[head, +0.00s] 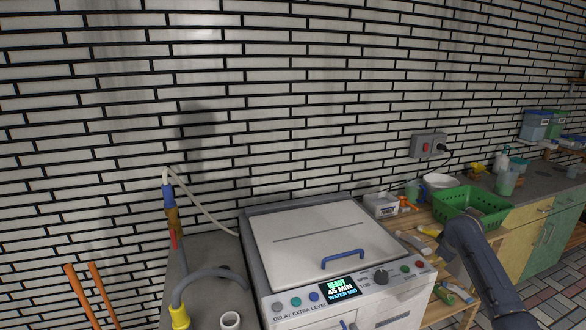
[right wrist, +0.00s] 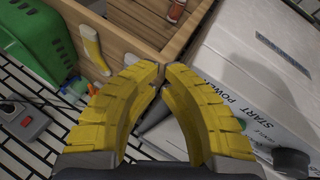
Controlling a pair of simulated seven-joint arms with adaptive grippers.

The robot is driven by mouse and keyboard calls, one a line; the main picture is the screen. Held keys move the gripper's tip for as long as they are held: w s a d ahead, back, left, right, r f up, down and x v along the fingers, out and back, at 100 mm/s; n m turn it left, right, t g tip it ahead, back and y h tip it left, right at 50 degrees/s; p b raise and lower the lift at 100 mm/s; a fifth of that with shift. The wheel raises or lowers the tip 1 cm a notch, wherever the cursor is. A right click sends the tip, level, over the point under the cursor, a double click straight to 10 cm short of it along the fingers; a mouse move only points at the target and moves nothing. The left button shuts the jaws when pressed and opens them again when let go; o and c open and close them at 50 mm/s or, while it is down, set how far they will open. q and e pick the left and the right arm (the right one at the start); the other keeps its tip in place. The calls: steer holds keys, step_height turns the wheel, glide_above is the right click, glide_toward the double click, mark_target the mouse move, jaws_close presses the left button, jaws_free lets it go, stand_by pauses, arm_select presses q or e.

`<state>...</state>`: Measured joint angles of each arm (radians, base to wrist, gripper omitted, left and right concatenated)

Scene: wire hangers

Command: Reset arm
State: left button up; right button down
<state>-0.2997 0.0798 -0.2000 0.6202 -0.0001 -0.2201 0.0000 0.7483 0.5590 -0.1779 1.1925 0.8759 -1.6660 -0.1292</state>
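My right gripper (right wrist: 162,72) shows in the right wrist view. Its two yellow ribbed fingers curve in and their tips come together, with nothing seen between them. It is over the gap between the white machine (right wrist: 250,75) and a wooden crate or shelf (right wrist: 120,35). In the head view my right arm (head: 475,255) bends at the lower right, and its gripper is not seen there. My left arm and gripper are not in view. No hangers are seen.
The white machine (head: 320,228) has a closed lid with a blue handle (head: 342,259) and a lit display (head: 340,288). A green basket (head: 470,208) sits on the wooden shelf at right. A grey hose (head: 205,275) rises at left. A brick wall stands behind.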

steer(key=s+d+f+m+g+h, duration=0.1)
steer(key=s+d+f, duration=0.25)
steer(key=d, duration=0.25)
steer(key=s+a+f+g, duration=0.1)
steer(key=s+a+f, duration=0.55)
steer(key=f, duration=0.75)
steer(key=s+a+f+m+y, duration=0.1)
steer(key=s+a+f, duration=0.2)
steer(key=s+f, duration=0.8)
steer(key=s+a+f+g, duration=0.1)
steer(key=s+a+f, duration=0.4)
steer(key=f, duration=1.1)
steer(key=s+a+f+y, duration=0.1)
steer(key=s+a+f, duration=0.5)
steer(key=s, duration=0.4)
steer(key=s+a+f, duration=0.3)
steer(key=s+f, duration=0.4)
steer(key=s, duration=0.4)
steer(key=s+a+f, duration=0.2)
steer(key=s+a, duration=0.2)
steer(key=s, duration=0.4)
steer(key=s+a+f+y, duration=0.1)
steer(key=s+a, duration=0.3)
steer(key=s, duration=0.5)
steer(key=s+a+f+g, duration=0.1)
steer(key=s+a, duration=0.3)
steer(key=s, duration=0.4)
steer(key=shift+s+f+m+y, duration=0.15)
steer(key=shift+f+m+y, duration=0.2)
steer(key=shift+f, duration=0.5)
